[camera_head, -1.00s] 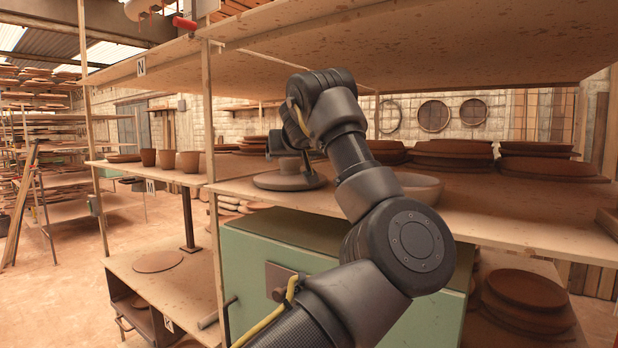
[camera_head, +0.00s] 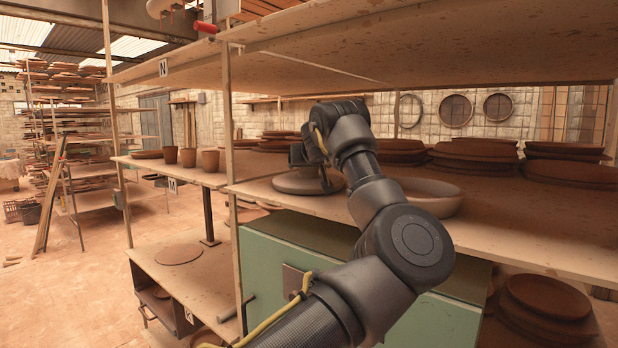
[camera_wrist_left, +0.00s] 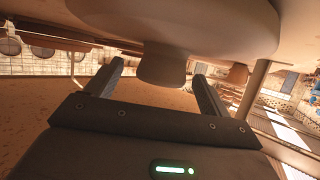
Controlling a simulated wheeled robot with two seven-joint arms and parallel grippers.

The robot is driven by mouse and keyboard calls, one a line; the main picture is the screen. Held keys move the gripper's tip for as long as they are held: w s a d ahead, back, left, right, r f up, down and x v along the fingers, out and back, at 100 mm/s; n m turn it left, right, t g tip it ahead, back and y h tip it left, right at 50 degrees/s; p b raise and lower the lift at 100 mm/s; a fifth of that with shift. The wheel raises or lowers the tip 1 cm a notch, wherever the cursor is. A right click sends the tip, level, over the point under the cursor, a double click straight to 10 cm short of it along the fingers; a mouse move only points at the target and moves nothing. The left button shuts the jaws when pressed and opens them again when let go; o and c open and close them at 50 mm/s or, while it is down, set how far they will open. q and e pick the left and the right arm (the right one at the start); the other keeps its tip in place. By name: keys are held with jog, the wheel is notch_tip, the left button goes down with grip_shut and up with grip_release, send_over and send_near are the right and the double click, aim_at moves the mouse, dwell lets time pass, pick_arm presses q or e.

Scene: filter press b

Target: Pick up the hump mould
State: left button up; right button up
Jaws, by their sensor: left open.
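The hump mould (camera_head: 293,184) is a low, round, grey-brown piece lying on the middle shelf, left of a shallow bowl. My left gripper (camera_head: 303,158) is at its top, and my wrist hides the mould's knob in the head view. In the left wrist view the picture is turned over. There the mould's broad body (camera_wrist_left: 205,25) is at the top and its short knob (camera_wrist_left: 162,70) points down between the two spread fingers of my left gripper (camera_wrist_left: 159,69). Gaps show on both sides of the knob. My right gripper is out of view.
The shallow bowl (camera_head: 432,191) stands close to the right of my forearm. Stacks of brown discs (camera_head: 470,155) are behind. Small brown pots (camera_head: 188,158) stand on the shelf to the left. An upper shelf (camera_head: 430,55) hangs over my arm, and an upright post (camera_head: 230,130) is left of the mould.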

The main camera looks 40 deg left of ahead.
pick_arm(q)
jog(key=p+x, duration=0.1)
jog(key=x, duration=0.1)
jog(key=p+x, duration=0.1)
jog(key=x, duration=0.1)
jog(key=shift+s+a+r, duration=0.1)
jog(key=shift+a+r, duration=0.05)
jog(key=shift+r, duration=0.1)
jog(key=shift+w+a+f, duration=0.2)
jog(key=shift+a+f, duration=0.05)
jog(key=shift+s+d+r, duration=0.1)
jog(key=shift+d, duration=0.1)
jog(key=shift+c, duration=1.4)
jog(key=c, duration=1.2)
jog(key=shift+c, duration=0.9)
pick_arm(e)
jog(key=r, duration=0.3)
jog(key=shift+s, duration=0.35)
pick_arm(q)
jog(key=shift+a+r, duration=0.1)
